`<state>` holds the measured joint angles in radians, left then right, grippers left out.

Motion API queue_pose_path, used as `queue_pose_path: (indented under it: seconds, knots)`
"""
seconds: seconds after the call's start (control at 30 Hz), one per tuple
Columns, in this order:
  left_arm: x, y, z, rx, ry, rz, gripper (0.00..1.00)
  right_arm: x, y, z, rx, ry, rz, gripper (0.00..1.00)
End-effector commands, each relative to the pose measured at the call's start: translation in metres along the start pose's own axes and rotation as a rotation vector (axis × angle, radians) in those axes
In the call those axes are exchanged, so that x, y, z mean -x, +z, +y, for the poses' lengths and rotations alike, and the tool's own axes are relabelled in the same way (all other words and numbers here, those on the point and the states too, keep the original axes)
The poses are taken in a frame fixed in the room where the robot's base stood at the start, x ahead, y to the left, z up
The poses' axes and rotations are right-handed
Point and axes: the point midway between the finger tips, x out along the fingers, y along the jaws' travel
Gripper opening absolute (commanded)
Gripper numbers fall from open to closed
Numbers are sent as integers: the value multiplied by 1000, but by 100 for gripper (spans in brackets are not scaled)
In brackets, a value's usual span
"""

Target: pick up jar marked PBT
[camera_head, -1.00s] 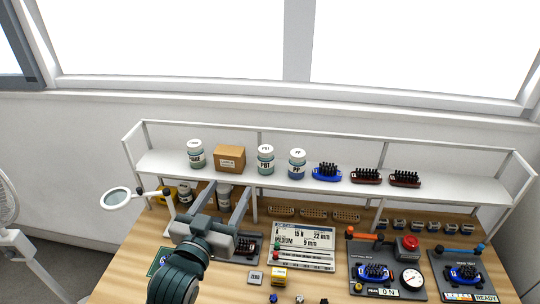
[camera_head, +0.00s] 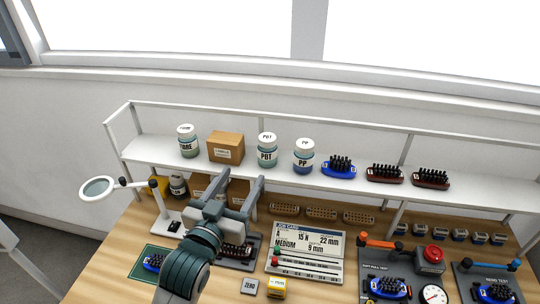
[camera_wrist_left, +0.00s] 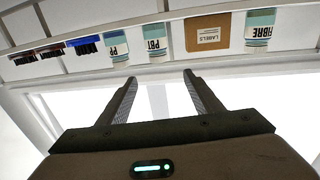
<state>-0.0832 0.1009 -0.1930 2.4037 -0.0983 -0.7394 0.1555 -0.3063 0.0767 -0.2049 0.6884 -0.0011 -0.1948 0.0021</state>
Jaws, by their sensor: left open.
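The jar marked PBT (camera_head: 267,152) stands upright on the white shelf, between a cardboard box and the jar marked PP. It has a white lid and a teal base. It also shows in the left wrist view (camera_wrist_left: 155,42), upside down beyond the fingers. My left gripper (camera_head: 241,183) is open and empty, below and in front of the shelf, a little left of the PBT jar. In the left wrist view its two fingers (camera_wrist_left: 159,75) are spread, with the jar past their tips and not touching. My right gripper is not in view.
On the shelf (camera_head: 210,174) stand the PP jar (camera_head: 304,156), the cardboard box (camera_head: 226,147), another jar (camera_head: 187,141) and brushes (camera_head: 339,168). A magnifier lamp (camera_head: 98,188) is at left. A job card (camera_head: 306,246) and test fixtures fill the bench below.

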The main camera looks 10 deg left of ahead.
Motion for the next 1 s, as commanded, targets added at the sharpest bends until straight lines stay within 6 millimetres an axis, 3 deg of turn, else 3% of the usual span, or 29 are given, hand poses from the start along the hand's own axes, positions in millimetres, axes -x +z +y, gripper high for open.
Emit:
queue_pose_path:
  seconds: [0.13,0.67,1.0]
  knots:
    - [0,13,0,0,0,0,59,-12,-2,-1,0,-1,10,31]
    - [-5,12,0,0,0,0,59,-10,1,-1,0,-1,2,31]
    - [-54,8,0,1,0,0,59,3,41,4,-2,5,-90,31]
